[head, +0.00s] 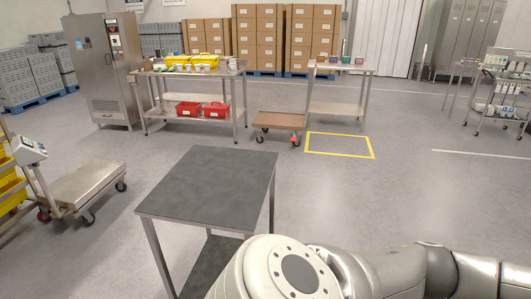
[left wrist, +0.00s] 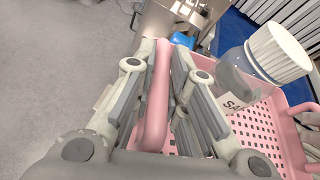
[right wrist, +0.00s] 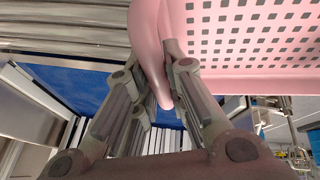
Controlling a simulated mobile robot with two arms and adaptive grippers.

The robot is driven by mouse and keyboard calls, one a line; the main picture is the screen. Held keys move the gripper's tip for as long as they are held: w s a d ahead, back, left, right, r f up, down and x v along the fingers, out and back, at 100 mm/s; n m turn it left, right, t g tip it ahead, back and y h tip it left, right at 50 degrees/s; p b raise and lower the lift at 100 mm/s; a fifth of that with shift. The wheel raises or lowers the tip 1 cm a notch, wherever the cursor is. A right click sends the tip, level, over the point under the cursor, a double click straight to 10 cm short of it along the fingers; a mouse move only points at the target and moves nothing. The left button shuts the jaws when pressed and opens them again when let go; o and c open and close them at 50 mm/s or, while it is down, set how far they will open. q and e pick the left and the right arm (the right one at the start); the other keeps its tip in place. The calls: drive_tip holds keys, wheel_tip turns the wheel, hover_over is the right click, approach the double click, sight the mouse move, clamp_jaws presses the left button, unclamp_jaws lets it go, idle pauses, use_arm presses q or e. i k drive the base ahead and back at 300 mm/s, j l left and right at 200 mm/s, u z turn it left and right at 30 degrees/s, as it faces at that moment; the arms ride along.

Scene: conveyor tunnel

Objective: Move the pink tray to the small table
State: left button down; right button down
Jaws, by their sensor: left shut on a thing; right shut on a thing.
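The pink tray (left wrist: 262,132) has a perforated floor and handles; it also shows in the right wrist view (right wrist: 250,38). A bottle with a ribbed white cap (left wrist: 277,53) and a partly readable label is in it. My left gripper (left wrist: 162,62) is shut on one pink handle. My right gripper (right wrist: 158,78) is shut on another pink handle. Neither gripper nor the tray shows in the head view. A small table with a dark grey top (head: 212,190) stands close in front, its visible top empty. My arm covers its lower right part.
A steel platform cart (head: 90,187) stands at the left. Farther back are a steel workbench (head: 190,72) with red bins below, a brown trolley (head: 279,120), and another table (head: 340,68). Open floor lies right of the small table, with a yellow floor outline (head: 340,156).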

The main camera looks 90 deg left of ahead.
sight(217, 177)
drive_tip(key=u, duration=2.55)
drive_tip(key=i+j+u, duration=0.4)
drive_tip(key=i+j, duration=0.3)
drive_tip(key=i, duration=0.15)
